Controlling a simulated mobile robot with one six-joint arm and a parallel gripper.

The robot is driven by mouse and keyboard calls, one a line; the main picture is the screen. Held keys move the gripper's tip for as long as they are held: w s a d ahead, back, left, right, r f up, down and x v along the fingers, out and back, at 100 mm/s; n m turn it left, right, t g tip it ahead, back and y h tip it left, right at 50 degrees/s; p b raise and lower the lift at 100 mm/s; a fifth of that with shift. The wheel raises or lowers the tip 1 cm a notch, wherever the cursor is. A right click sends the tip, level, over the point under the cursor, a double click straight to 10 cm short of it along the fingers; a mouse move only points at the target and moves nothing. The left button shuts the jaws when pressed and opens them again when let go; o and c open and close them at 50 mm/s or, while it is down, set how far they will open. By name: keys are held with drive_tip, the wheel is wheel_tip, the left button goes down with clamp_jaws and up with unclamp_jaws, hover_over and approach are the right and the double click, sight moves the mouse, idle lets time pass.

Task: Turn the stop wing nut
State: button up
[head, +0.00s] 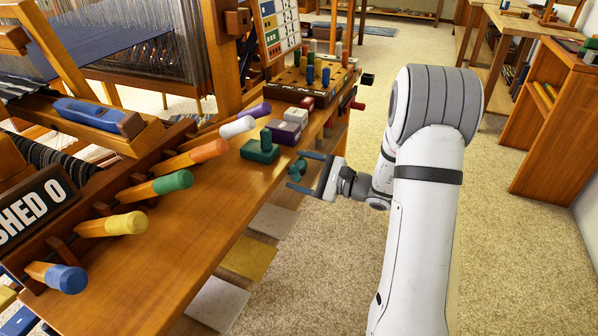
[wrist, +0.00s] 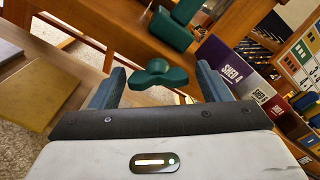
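The wing nut (wrist: 158,73) is dark green, with a round hub and wings spreading to the sides. In the wrist view it is just ahead of my gripper (wrist: 160,84), in the gap between the two blue fingers, with space on both sides. It also shows in the head view (head: 297,169), small, at the bench's right edge. There my gripper (head: 305,172) points left at it, its fingers apart. I cannot tell how deep the nut lies between the fingers; no contact is visible.
A green block (head: 259,149) with an upright peg sits on the wooden bench (head: 215,190) above the nut. Coloured-tip handles, including an orange one (head: 207,150), line the bench's left. A peg rack (head: 310,82) stands farther back. Carpet (head: 320,260) right of the bench is open.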

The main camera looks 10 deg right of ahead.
drive_tip(key=shift+o, duration=0.9)
drive_tip(key=p+v, duration=0.2)
drive_tip(key=v, duration=0.5)
drive_tip(key=shift+s+d, duration=0.25)
drive_tip(key=shift+s, duration=0.05)
